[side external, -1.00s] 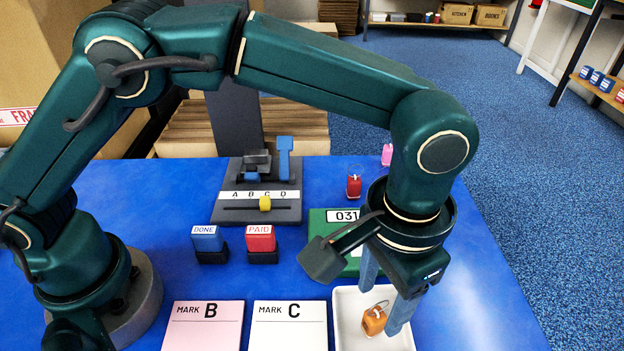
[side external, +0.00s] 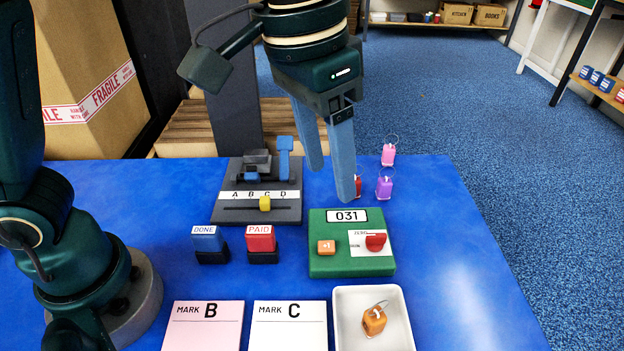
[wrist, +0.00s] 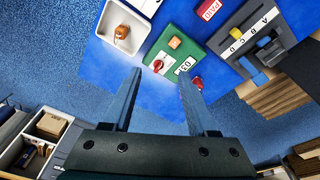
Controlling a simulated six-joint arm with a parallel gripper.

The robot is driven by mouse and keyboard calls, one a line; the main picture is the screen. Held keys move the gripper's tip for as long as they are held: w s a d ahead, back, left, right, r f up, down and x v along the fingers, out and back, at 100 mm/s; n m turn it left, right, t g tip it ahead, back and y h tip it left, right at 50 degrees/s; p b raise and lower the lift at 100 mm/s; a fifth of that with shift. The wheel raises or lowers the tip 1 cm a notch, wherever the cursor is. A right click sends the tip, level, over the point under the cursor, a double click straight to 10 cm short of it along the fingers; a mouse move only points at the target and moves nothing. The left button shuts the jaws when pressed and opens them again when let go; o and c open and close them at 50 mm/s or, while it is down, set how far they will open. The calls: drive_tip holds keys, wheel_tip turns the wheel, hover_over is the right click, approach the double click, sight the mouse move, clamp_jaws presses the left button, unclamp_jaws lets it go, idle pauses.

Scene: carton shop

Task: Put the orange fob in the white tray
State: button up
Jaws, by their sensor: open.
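The orange fob (side external: 374,321) with its wire ring lies inside the white tray (side external: 340,335) at the front of the blue table. In the wrist view the fob (wrist: 122,32) also shows inside the tray (wrist: 108,17), at the upper left. My gripper (side external: 332,184) is open and empty, raised over the back of the table, well apart from the tray. Its two blue-grey fingers (wrist: 157,82) stand spread in the wrist view.
A green counter box (side external: 325,262) stands behind the tray. Pink (side external: 388,155), purple (side external: 384,187) and red (side external: 358,186) fobs stand at the back right, the red one partly behind a finger. Cards and two stamps are to the left. The table's right side is clear.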

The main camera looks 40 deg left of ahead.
drive_tip(key=s+a+f+n+t, duration=0.1)
drive_tip(key=s+a+t, duration=0.1)
drive_tip(key=s+a, duration=0.2)
drive_tip(key=s+a+f+n+t+y, duration=0.1)
drive_tip(key=s+a, duration=0.4)
drive_tip(key=a, duration=0.5)
drive_tip(key=shift+a+f+n+t, duration=0.25)
drive_tip(key=shift+f+n+t, duration=0.2)
drive_tip(key=shift+f, duration=0.35)
